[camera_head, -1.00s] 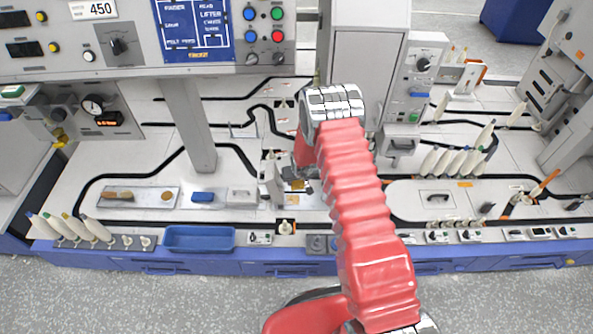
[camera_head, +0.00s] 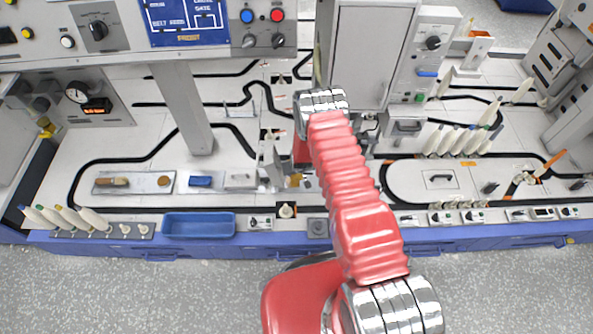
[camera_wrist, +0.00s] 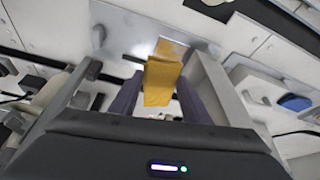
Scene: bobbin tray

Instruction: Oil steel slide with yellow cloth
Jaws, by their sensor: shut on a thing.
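The yellow cloth (camera_wrist: 162,82) hangs between my gripper's fingers in the wrist view, and my gripper (camera_wrist: 160,95) is shut on it. In the head view only a small yellow patch of cloth (camera_head: 295,180) shows beside my forearm. A shiny metal plate (camera_wrist: 172,48), which looks like the steel slide, lies just beyond the cloth. The cloth overlaps its edge in the picture; I cannot tell whether they touch. My arm hides most of this spot in the head view.
A blue tray (camera_head: 198,225) sits at the bench's front edge. White bobbins (camera_head: 455,140) stand at the right. A grey post (camera_head: 184,110) and a cabinet (camera_head: 362,55) rise behind.

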